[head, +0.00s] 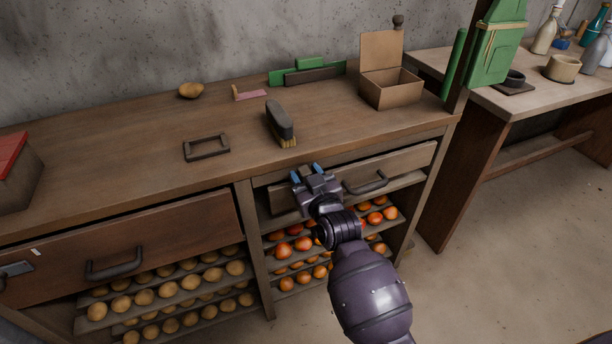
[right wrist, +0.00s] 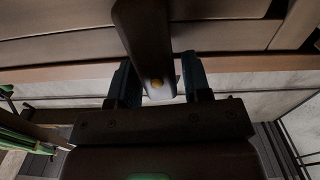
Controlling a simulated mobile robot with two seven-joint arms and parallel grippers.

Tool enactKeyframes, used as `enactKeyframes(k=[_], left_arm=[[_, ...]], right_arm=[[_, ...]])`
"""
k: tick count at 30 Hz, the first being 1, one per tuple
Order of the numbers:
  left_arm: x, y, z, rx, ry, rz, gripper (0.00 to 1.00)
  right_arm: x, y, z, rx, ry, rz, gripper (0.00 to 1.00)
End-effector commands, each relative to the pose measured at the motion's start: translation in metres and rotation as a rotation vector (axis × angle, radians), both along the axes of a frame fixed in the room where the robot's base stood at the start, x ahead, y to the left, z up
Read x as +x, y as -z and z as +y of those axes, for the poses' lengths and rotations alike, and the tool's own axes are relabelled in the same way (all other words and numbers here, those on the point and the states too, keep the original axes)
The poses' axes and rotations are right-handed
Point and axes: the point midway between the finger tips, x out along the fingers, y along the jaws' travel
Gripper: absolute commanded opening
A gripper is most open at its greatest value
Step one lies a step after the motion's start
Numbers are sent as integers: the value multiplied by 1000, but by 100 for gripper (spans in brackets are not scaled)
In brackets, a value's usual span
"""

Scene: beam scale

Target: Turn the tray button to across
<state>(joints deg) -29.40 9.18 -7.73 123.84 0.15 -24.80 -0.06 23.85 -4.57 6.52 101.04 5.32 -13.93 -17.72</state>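My right gripper (head: 307,172) is at the upper left part of the right drawer front (head: 405,163), just below the counter edge. Its blue fingers are apart. In the right wrist view a dark bar with a rounded end and a small brass dot (right wrist: 156,84) lies between the fingers (right wrist: 160,78); it looks like the tray button. The bar runs nearly in line with the fingers, closer to the left finger in that picture, with a thin gap at the other. Touch cannot be told. In the head view the gripper hides the bar. My left gripper is not in view.
A dark handle (head: 366,184) sits right of my gripper. On the counter (head: 120,160) lie a brush (head: 280,122), a dark frame (head: 206,147), a potato (head: 190,90) and an open box (head: 391,92). Shelves below hold orange fruit (head: 303,243) and potatoes (head: 144,297).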

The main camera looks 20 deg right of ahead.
Motion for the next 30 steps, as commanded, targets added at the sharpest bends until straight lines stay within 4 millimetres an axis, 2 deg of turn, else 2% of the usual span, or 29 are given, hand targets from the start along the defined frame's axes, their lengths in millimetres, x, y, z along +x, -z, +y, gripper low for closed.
enactKeyframes(k=[1,7,16,24,25,30], left_arm=[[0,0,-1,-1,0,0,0],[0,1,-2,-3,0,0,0],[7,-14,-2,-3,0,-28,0],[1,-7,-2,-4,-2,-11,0],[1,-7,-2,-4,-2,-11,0],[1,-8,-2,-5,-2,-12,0]], right_arm=[[0,0,0,0,0,0,37],[0,0,0,0,0,0,6],[0,-5,-2,110,0,0,6],[0,0,-2,135,0,4,6],[0,0,-2,135,0,4,31],[0,0,-2,133,0,5,55]])
